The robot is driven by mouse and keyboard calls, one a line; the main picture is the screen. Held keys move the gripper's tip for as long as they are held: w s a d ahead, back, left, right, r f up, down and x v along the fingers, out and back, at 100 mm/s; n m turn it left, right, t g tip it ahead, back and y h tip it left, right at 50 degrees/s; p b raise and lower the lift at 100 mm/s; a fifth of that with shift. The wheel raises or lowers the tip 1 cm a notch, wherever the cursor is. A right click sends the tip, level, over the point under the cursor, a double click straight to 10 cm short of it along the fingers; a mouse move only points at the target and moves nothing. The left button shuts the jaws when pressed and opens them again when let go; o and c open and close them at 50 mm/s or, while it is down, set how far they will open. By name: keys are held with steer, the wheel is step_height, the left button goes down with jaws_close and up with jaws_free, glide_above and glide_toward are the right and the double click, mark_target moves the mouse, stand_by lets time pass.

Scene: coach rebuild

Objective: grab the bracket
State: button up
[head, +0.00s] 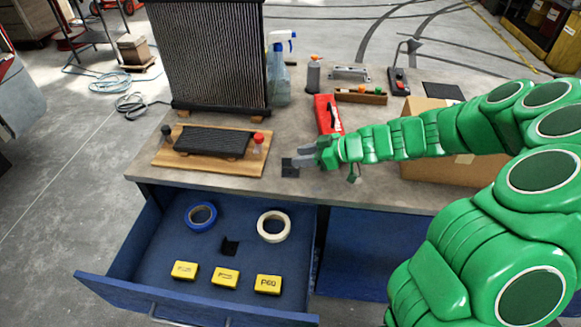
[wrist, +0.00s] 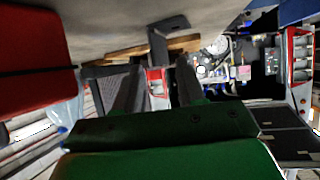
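A small dark L-shaped bracket (head: 290,168) is on the workbench near its front edge, just beyond my fingertips. In the wrist view the bracket (wrist: 170,24) shows ahead of the gap between my fingers, one leg pointing toward the gap. My gripper (head: 303,156) is low over the bench, reaching in from the right. In the wrist view my gripper (wrist: 157,66) has its two fingers spread apart with nothing held between them. Whether a finger touches the bracket I cannot tell.
A wooden board (head: 168,160) with a black finned part lies left of the bracket. A red box (head: 325,116) lies behind my gripper, and a cardboard box (head: 425,170) stands under my arm. Below, an open blue drawer (head: 160,262) holds tape rolls and yellow boxes.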

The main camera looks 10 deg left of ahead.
steer(key=shift+w+a+f, duration=0.1)
steer(key=shift+a+f, duration=0.3)
steer(key=shift+a, duration=0.2)
jaws_close()
steer(key=shift+r, duration=0.1)
